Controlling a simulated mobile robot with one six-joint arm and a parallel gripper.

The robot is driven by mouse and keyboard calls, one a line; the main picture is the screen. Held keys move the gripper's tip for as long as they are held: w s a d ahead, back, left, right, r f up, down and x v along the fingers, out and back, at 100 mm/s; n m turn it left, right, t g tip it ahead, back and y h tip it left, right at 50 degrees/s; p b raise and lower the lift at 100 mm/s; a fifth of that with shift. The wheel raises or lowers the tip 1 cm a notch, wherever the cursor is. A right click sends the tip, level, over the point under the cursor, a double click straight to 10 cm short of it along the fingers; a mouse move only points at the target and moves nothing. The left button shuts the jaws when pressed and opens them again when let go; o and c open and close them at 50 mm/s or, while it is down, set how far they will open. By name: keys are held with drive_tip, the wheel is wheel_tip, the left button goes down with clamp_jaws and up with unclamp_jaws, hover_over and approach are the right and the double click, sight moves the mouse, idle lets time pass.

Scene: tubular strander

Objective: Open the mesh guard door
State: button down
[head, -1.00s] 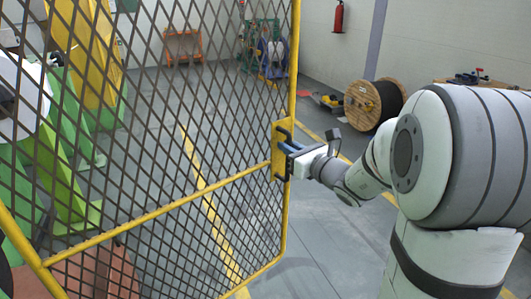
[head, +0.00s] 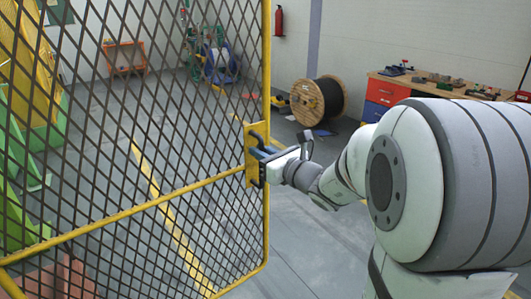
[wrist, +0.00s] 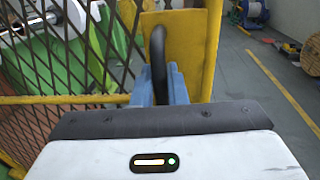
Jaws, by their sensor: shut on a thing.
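The mesh guard door (head: 160,192) is a yellow-framed panel of dark diamond mesh, filling the left half of the head view. Its dark handle (head: 250,137) sits on a yellow plate at the door's right edge. My gripper (head: 262,158) is at that handle with its blue fingers. In the wrist view the black handle bar (wrist: 157,48) rises from between the blue fingers (wrist: 160,85), which are shut on it. The lower part of the handle is hidden by the fingers. The door's left edge is out of view.
Green and yellow machine parts (head: 35,110) stand behind the mesh at the left. A cable drum (head: 320,100) and a workbench (head: 400,88) with drawers stand at the back right. Grey floor (head: 310,240) is clear right of the door.

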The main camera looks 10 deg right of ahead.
drive_tip(key=shift+w+r, duration=0.1)
drive_tip(key=c, duration=1.5)
unclamp_jaws()
drive_tip(key=shift+c, duration=0.2)
drive_tip(key=v, duration=0.7)
drive_tip(key=shift+s+d, duration=0.2)
drive_tip(key=shift+s, duration=0.15)
